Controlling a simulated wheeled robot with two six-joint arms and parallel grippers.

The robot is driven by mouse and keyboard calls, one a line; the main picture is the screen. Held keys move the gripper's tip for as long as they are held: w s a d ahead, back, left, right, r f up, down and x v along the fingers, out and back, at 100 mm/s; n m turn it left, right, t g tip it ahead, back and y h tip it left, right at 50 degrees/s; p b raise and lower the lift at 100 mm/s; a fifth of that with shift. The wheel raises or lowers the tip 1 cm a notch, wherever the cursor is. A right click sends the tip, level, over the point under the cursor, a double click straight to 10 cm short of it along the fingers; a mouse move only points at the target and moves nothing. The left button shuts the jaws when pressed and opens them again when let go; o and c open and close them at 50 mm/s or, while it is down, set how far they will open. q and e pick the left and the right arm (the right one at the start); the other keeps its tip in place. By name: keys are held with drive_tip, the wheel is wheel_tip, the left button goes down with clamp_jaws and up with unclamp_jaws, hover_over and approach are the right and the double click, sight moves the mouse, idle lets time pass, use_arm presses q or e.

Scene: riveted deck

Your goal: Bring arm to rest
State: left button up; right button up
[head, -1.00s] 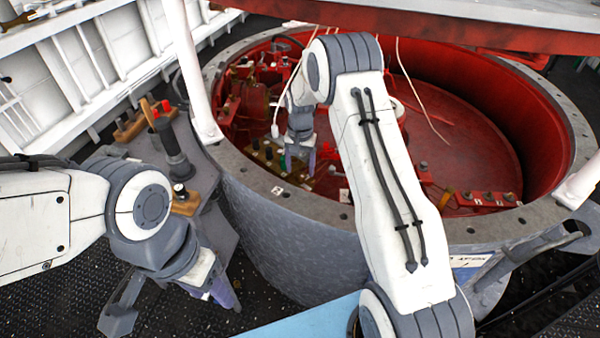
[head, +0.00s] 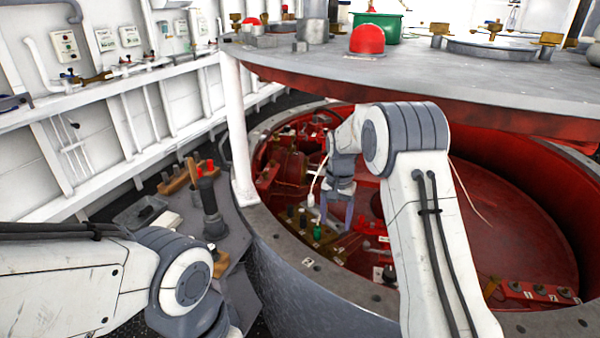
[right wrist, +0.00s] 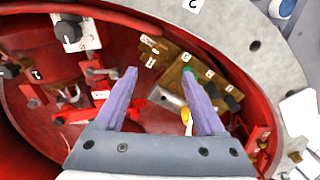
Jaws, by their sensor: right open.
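My right arm (head: 435,240) reaches over the grey rim into the red round well. My right gripper (head: 337,222), with purple fingers, points down inside it. In the right wrist view the two fingers (right wrist: 159,74) are apart with nothing held between them. A brass-coloured strip (head: 322,238) with dark knobs and a green knob (head: 318,232) lies just below the fingers. In the right wrist view the right fingertip overlaps the green knob (right wrist: 188,69); I cannot tell whether they touch. My left arm (head: 150,280) is at the lower left, its gripper out of the picture.
The grey bolted rim (head: 290,240) surrounds the well. A red-edged deck plate (head: 480,75) overhangs its far side, held by a white post (head: 238,130). A black-handled lever (head: 210,205) stands on the side shelf, near my left arm. A white cable (head: 318,180) hangs beside the right gripper.

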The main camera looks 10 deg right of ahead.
drive_tip(key=s+a+r+n, duration=0.3)
drive_tip(key=s+a+r, duration=0.1)
drive_tip(key=s+a, duration=0.35)
drive_tip(key=s+a+r+n, duration=0.35)
drive_tip(key=s+a, duration=0.25)
drive_tip(key=a, duration=0.2)
drive_tip(key=s+a+r+n+y, duration=0.1)
drive_tip(key=s+n, duration=0.7)
drive_tip(key=s, duration=1.5)
drive_tip(key=shift+s+a, duration=0.15)
drive_tip(key=shift+a, duration=0.5)
